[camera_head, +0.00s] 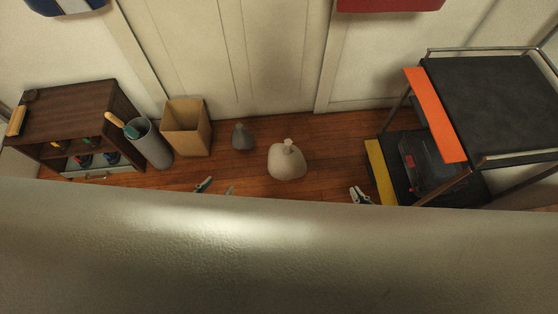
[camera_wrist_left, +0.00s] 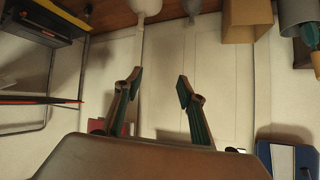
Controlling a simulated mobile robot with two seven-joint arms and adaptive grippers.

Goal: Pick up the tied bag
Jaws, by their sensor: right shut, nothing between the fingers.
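A beige tied bag (camera_head: 287,162) with a knotted neck stands upright on the wooden floor. A smaller dark grey tied bag (camera_head: 242,138) stands to its left, nearer the wall. In the left wrist view the beige bag (camera_wrist_left: 146,6) and the grey bag (camera_wrist_left: 193,8) are cut off at the top edge. My left gripper (camera_head: 216,188) is open and empty, left of and nearer than the beige bag, apart from both bags. Its two spread fingers show in the left wrist view (camera_wrist_left: 160,84). My right gripper (camera_head: 360,196) is shut and empty, right of the beige bag.
A cardboard box (camera_head: 187,130) and a grey cylindrical bin (camera_head: 150,146) stand left of the bags, beside a brown shelf unit (camera_head: 72,112). A dark-topped metal cart (camera_head: 495,100) stands at right. A pale surface (camera_head: 280,255) hides the foreground. Floor around the beige bag is clear.

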